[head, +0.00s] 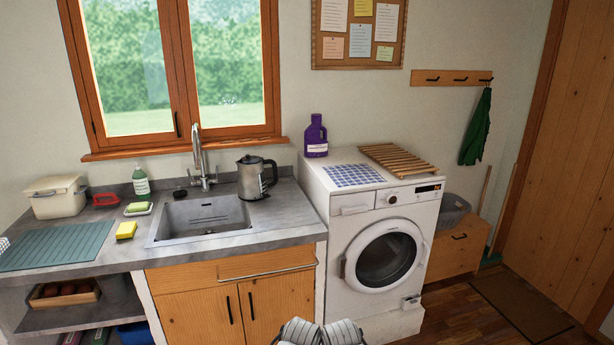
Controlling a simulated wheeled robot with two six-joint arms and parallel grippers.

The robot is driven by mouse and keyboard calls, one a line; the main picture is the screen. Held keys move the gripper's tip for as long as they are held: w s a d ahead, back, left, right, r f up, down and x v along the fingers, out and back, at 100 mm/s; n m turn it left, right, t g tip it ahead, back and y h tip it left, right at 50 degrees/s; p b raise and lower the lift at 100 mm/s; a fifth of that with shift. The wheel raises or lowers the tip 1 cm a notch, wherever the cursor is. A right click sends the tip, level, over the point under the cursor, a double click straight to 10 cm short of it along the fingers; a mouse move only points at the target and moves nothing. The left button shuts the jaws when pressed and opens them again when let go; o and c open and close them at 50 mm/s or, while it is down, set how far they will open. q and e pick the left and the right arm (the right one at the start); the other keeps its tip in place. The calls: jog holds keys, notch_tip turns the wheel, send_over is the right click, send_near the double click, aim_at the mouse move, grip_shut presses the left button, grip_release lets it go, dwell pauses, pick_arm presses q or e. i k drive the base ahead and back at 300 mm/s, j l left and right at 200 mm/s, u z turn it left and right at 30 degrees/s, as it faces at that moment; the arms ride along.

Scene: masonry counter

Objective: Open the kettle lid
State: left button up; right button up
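A silver kettle (249,180) with a dark handle on its right side stands upright on the grey counter, right of the sink. Its lid (250,159) sits on top and looks closed. It stands close to the counter's right end, left of the washing machine. Neither gripper shows in the head view. Only pale grey rounded parts of my own body show at the bottom edge, well below and apart from the kettle.
The sink (203,218) and tap (199,160) are left of the kettle. A yellow sponge (126,230), green bottle (141,180) and lidded box (56,197) stand further left. The washing machine (345,225) holds a purple bottle (316,138) on top. Counter in front of the kettle is clear.

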aim_at(248, 160)
jog(key=i+z, duration=0.1)
jog(key=i, duration=0.45)
jog(key=i+j+z, duration=0.15)
jog(key=i, duration=0.4)
jog(key=i+j+z, duration=0.1)
jog(key=i, duration=0.45)
